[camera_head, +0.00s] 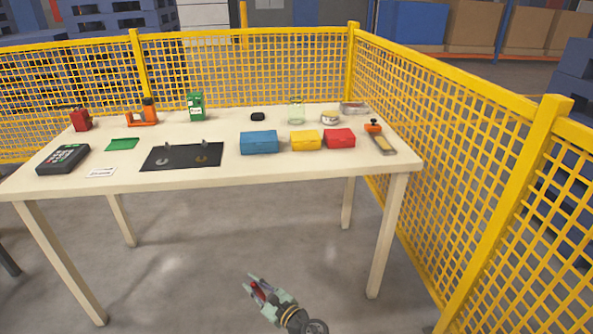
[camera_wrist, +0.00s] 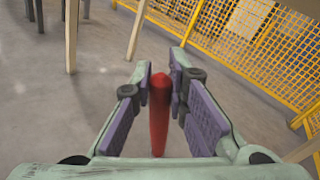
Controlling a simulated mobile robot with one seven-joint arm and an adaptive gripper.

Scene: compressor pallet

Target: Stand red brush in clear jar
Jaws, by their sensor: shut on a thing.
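My gripper (camera_head: 258,286) is low in front of the table, over the floor and apart from the tabletop. It is shut on the red brush (camera_wrist: 159,115), which shows as a red rod between the purple pads in the wrist view. Only a small red part of the brush shows in the head view (camera_head: 257,292), and its bristles cannot be made out. The clear jar (camera_head: 296,110) stands upright at the back of the table, right of the middle. It is see-through and looks empty.
On the white table (camera_head: 300,176), blue (camera_head: 258,142), yellow (camera_head: 305,140) and red (camera_head: 339,138) boxes stand in front of the jar. A small black object (camera_head: 258,117) lies left of it, a round tin (camera_head: 330,118) right. Yellow mesh fence (camera_head: 450,130) closes the back and right.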

